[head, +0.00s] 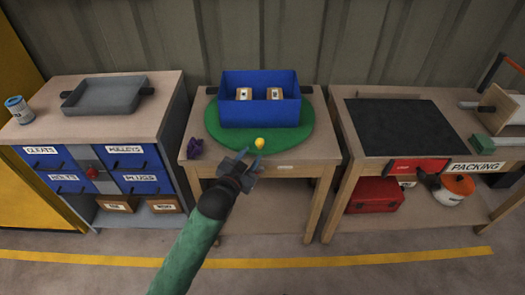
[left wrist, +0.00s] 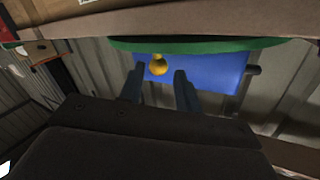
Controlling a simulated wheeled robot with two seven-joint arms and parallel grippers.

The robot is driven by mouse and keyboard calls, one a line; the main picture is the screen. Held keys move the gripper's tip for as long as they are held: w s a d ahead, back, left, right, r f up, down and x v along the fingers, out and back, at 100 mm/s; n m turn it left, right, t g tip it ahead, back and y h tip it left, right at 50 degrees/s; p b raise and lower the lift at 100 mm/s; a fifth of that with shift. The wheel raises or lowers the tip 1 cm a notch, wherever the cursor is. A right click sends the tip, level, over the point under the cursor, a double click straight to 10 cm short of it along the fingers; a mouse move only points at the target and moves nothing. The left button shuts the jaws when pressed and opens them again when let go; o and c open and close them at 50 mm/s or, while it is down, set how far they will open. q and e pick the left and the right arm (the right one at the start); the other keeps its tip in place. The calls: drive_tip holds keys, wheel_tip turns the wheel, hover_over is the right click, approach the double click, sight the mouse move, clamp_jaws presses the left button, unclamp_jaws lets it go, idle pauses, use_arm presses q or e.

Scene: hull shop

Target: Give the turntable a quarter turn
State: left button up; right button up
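The green round turntable (head: 220,136) lies on the middle table. A blue open box (head: 260,113) with two small cartons in it stands on the turntable. A yellow ball-shaped knob (head: 259,143) sits at the turntable's front edge. My left gripper (head: 243,160) is open, just in front of the knob at the table's front edge. In the left wrist view the knob (left wrist: 158,65) shows beyond and between the two open fingers (left wrist: 158,85), apart from them. The turntable's edge (left wrist: 190,45) and the blue box (left wrist: 205,72) show behind. My right gripper is not in view.
A purple object (head: 195,148) lies on the middle table, left of the turntable. A drawer cabinet (head: 165,95) with a grey tray (head: 105,94) stands at left. A packing bench (head: 345,122) with a black mat (head: 400,127) stands at right. Gaps separate the tables.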

use_arm(q)
drive_tip(key=shift+w+d+r+h, duration=0.3)
drive_tip(key=shift+r, duration=0.1)
drive_tip(key=shift+w+d+r, duration=0.1)
drive_tip(key=shift+w+d, duration=0.05)
drive_tip(key=shift+w, duration=0.1)
drive_tip(key=shift+x, duration=3.55)
clamp_jaws()
